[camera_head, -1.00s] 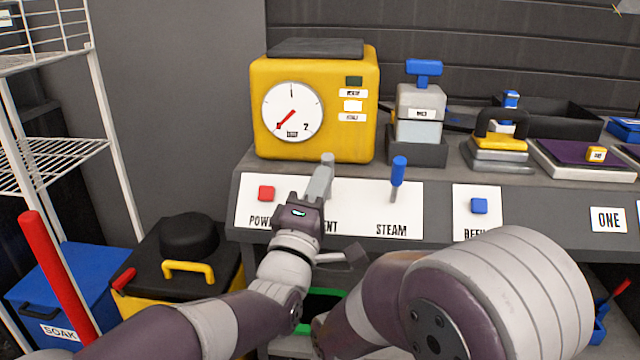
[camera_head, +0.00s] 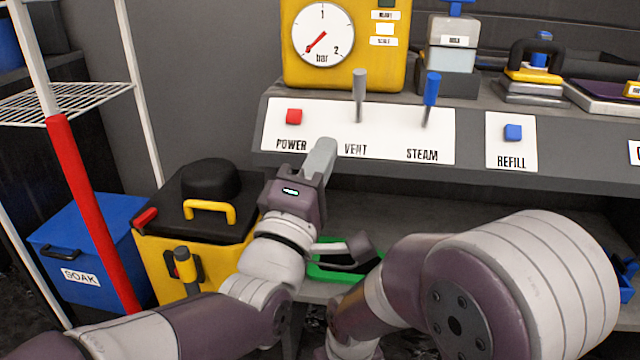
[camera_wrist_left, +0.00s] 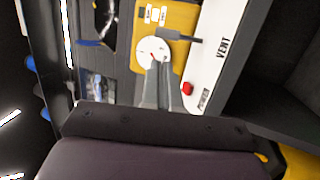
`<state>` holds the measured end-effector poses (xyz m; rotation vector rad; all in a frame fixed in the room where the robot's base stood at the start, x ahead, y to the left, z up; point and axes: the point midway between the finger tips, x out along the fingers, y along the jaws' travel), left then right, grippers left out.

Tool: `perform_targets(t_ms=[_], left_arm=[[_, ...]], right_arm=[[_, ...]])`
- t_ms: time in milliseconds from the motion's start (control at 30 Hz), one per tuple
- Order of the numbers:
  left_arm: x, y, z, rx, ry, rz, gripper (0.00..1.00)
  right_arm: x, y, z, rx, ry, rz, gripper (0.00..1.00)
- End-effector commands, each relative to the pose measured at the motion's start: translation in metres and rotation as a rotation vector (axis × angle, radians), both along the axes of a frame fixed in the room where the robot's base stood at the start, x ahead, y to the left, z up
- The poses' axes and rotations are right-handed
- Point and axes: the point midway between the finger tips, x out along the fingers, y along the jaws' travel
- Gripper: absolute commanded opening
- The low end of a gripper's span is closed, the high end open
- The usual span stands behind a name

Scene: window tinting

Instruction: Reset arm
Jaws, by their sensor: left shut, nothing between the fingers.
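My left gripper (camera_head: 320,160) is shut and empty. In the head view its fingers point up in front of the panel's lower edge, between the POWER and VENT labels and below the grey vent lever (camera_head: 359,96), apart from that lever. In the left wrist view the shut fingers (camera_wrist_left: 161,82) show in front of the yellow boiler's gauge, with the red power button (camera_wrist_left: 187,88) beside them. My right arm crosses the lower right of the head view.
The white panel carries the red button (camera_head: 294,117) and blue steam lever (camera_head: 431,90). The yellow boiler (camera_head: 390,60) stands behind. A blue refill button (camera_head: 513,132) is to the right. A yellow bin with black lid (camera_head: 165,250), blue SOAK box (camera_head: 85,225) and wire shelf (camera_head: 70,100) are left.

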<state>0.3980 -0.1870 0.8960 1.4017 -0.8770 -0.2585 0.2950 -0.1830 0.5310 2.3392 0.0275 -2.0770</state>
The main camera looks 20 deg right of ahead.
Motion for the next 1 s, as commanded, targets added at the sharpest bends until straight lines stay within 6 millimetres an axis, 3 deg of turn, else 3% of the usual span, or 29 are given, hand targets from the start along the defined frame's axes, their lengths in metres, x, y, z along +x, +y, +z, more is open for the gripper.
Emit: perform_targets(t_ms=[567,667,767,867,933,1000], left_arm=[[-0.004,0.004,-0.002,0.003,0.001,0.001,0.0],[0.01,0.014,-0.013,0.092,0.014,0.046,0.0],[0.045,0.05,-0.056,0.377,0.066,0.161,0.0],[0.071,0.12,-0.123,0.788,0.175,0.253,0.0],[0.069,0.175,-0.169,1.063,0.274,0.254,0.0],[0.052,0.227,-0.207,1.299,0.377,0.203,0.0]], right_arm=[[0.0,0.0,-0.004,0.0,0.0,0.0,1.0],[0.0,0.0,0.003,0.0,0.0,0.0,1.0],[0.0,0.0,0.017,0.0,0.0,0.0,1.0],[0.0,0.0,0.034,0.0,0.0,0.0,1.0],[0.0,0.0,0.044,0.0,0.0,0.0,1.0],[0.0,0.0,0.053,0.0,0.0,0.0,1.0]])
